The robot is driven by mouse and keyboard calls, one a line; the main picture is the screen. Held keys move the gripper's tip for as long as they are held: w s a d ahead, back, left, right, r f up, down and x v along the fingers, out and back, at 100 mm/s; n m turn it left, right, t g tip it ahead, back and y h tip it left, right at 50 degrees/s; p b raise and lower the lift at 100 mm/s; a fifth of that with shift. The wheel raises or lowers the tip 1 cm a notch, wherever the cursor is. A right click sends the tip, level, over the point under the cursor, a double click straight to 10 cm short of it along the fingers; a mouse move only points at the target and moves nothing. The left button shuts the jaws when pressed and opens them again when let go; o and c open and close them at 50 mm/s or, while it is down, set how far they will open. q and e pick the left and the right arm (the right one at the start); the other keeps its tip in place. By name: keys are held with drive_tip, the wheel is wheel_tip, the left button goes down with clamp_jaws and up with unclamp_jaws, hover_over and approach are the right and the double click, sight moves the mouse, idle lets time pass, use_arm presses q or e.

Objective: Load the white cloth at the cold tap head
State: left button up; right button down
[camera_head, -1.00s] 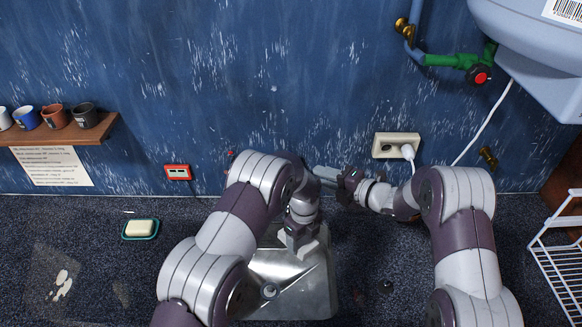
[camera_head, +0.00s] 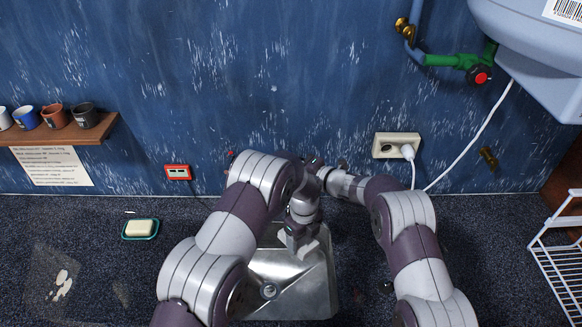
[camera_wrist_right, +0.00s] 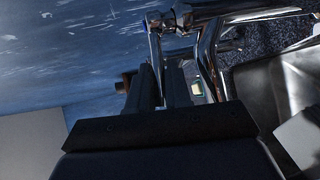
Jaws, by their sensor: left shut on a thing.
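My left gripper (camera_head: 298,245) points down over the steel sink, shut on a small white piece, the white cloth (camera_head: 310,249). Most of the cloth is hidden by the gripper. My right arm reaches in to the back of the sink, and its gripper is hidden behind my left arm in the head view. In the right wrist view, the dark fingers of my right gripper (camera_wrist_right: 165,82) lie close beside the chrome tap (camera_wrist_right: 203,45). I cannot tell whether they grip it. The cold tap head cannot be made out clearly. A red mark (camera_head: 231,155) shows left of my left arm.
The sink (camera_head: 315,290) is set in a dark speckled counter. A soap dish (camera_head: 155,234) lies left, a wire rack (camera_head: 560,265) right. A socket with a white plug (camera_head: 406,151) and cable is on the blue wall, close to my right arm. A shelf with mugs (camera_head: 70,138) is left.

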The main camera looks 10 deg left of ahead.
drive_tip(key=shift+w+d+n+g+y, duration=0.15)
drive_tip(key=shift+d+n+g+y, duration=0.15)
drive_tip(key=shift+n+g, duration=0.3)
drive_tip(key=shift+w+d+n+g+y, duration=0.1)
drive_tip(key=shift+d+n+g+y, duration=0.2)
drive_tip(key=shift+n+g, duration=0.3)
drive_tip(key=c, duration=1.2)
unclamp_jaws()
drive_tip(key=v, duration=1.2)
drive_tip(key=shift+w, duration=0.1)
